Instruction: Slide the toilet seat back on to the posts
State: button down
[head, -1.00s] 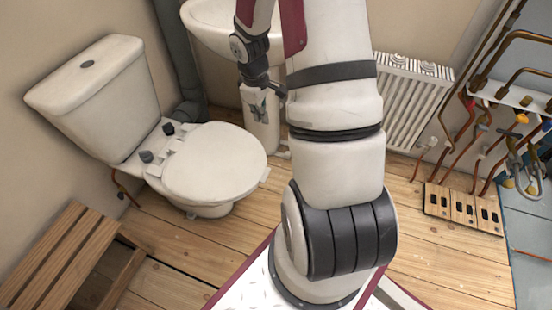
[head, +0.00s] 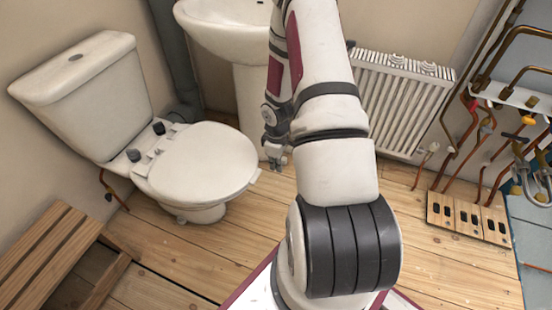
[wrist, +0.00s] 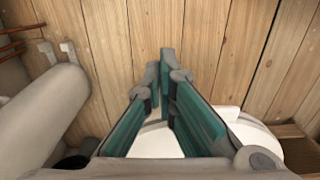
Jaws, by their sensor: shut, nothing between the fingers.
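The white toilet seat (head: 205,165) lies flat on the toilet bowl (head: 196,214), its rear end close to two dark posts (head: 133,155) (head: 158,128) below the cistern. I cannot tell whether its hinge touches them. A small pale tab shows at its front edge. My gripper (head: 277,162) is shut and empty, pointing down just beyond the front right of the seat, apart from it in the head view. In the wrist view my green-padded fingers (wrist: 165,65) are together above the floorboards, with a white surface, likely the seat (wrist: 155,142), under them.
The cistern (head: 85,90) stands behind the bowl. A basin pedestal (head: 250,100) is behind my gripper and a radiator (head: 400,100) stands to the right. A slatted wooden bench (head: 45,255) is at lower left. Floor in front of the toilet is clear.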

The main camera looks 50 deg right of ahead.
aim_at(249, 158)
jog(key=shift+w+a+f+b, duration=0.2)
jog(key=shift+w+a, duration=0.05)
jog(key=shift+w, duration=0.4)
jog(key=shift+w+a+f+b, duration=0.15)
jog(key=shift+w+a+f, duration=0.05)
jog(key=shift+w, duration=0.45)
jog(key=shift+w+a+f+b, duration=0.2)
jog(key=shift+w+a, duration=0.05)
jog(key=shift+w, duration=0.4)
jog(key=w, duration=0.2)
jog(key=w+a, duration=0.1)
jog(key=w, duration=0.1)
jog(key=w+a, duration=0.1)
jog(key=w, duration=0.1)
jog(key=shift+w+a, duration=0.15)
